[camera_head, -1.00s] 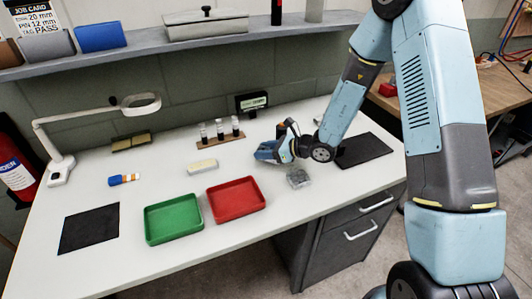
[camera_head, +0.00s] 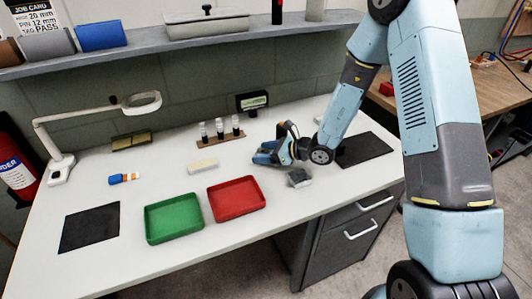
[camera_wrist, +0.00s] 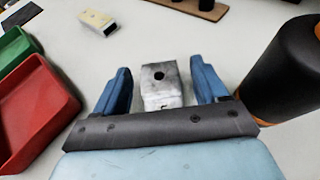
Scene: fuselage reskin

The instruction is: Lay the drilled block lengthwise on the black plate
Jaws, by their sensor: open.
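The drilled block (camera_wrist: 160,90) is a grey metal block with a dark round hole in its upper face. In the wrist view it lies between the two blue fingers of my gripper (camera_wrist: 160,66). The fingers are open, with gaps beside the block. In the head view my gripper (camera_head: 265,153) is low over the table's middle, behind the red tray, and I cannot make out the block there. One black plate (camera_head: 364,150) lies flat at the right, partly behind my arm. Another black plate (camera_head: 90,228) lies at the front left.
A red tray (camera_head: 236,198) and a green tray (camera_head: 173,218) stand in front. A pale block (camera_head: 202,167), a blue-and-orange item (camera_head: 124,179) and a rack with vials (camera_head: 220,139) are nearby. A small grey piece (camera_head: 299,178) shows beside my wrist; what it is is unclear.

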